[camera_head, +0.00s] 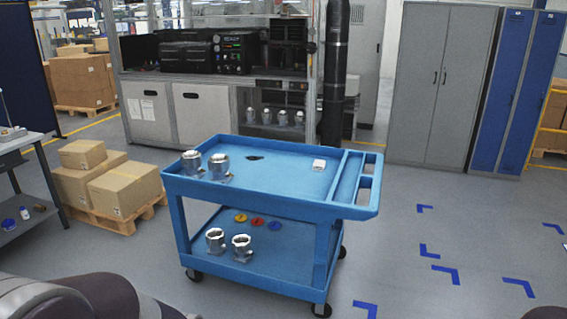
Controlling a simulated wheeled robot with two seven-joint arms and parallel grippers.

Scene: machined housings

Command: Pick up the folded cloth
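A small white block-like item (319,165), which looks like the folded cloth, lies on the top tray of the blue cart (270,199), right of its middle and near the divider. It is too small to make out its folds. Nothing touches it. Neither of my grippers shows. Only dark, rounded parts that look like my arm are at the bottom left, well apart from the cart, with a small dark piece at the bottom right edge.
Two metal housings (219,167) stand at the tray's left, and a small dark object (255,157) lies behind its middle. The lower shelf holds two more housings (242,247) and coloured discs (257,221). Boxes (124,188) stand left. Floor right of the cart is clear.

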